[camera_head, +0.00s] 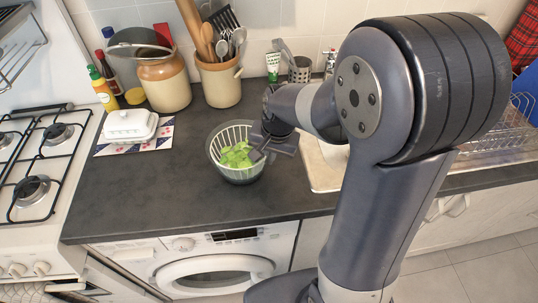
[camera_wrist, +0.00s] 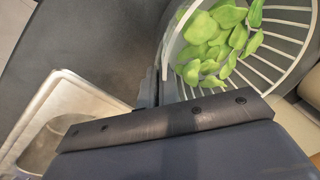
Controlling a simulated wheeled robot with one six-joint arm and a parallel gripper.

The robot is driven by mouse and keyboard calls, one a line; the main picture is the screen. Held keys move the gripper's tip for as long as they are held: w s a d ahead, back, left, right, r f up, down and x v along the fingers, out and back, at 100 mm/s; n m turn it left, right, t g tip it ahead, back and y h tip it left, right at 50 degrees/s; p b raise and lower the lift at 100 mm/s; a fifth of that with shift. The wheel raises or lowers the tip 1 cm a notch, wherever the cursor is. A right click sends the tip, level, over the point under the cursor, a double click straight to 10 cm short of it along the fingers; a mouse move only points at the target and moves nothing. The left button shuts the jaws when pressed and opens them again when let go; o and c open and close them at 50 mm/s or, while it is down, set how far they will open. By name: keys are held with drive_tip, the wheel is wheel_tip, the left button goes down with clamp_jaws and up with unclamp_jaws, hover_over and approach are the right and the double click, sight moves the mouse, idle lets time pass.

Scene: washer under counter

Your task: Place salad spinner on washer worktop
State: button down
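The salad spinner (camera_head: 233,175) is a pale slatted basket with green leaves inside. It appears upright at the worktop (camera_head: 150,195) above the washer (camera_head: 215,270); I cannot tell whether its base touches. My gripper (camera_head: 262,153) is at the right rim of the spinner, coming from the right. In the wrist view, the slatted wall of the spinner (camera_wrist: 285,45) and its leaves fill the upper right, close beside my gripper (camera_wrist: 152,92).
A sink (camera_head: 322,172) lies right of the spinner. A white butter dish (camera_head: 130,124) on a patterned cloth stands at the left, near the gas hob (camera_head: 40,160). Utensil crock (camera_head: 218,82), jar (camera_head: 165,82) and bottles line the back. The front left worktop is clear.

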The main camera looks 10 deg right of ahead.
drive_tip(key=shift+f, duration=0.15)
drive_tip(key=shift+f, duration=0.15)
drive_tip(key=c, duration=1.7)
unclamp_jaws()
drive_tip(key=shift+r, duration=0.55)
drive_tip(key=r, duration=0.3)
drive_tip(key=s+d+r, duration=0.1)
drive_tip(key=r, duration=0.3)
drive_tip(key=s+r, duration=0.1)
drive_tip(key=r, duration=0.3)
drive_tip(key=shift+d, duration=0.2)
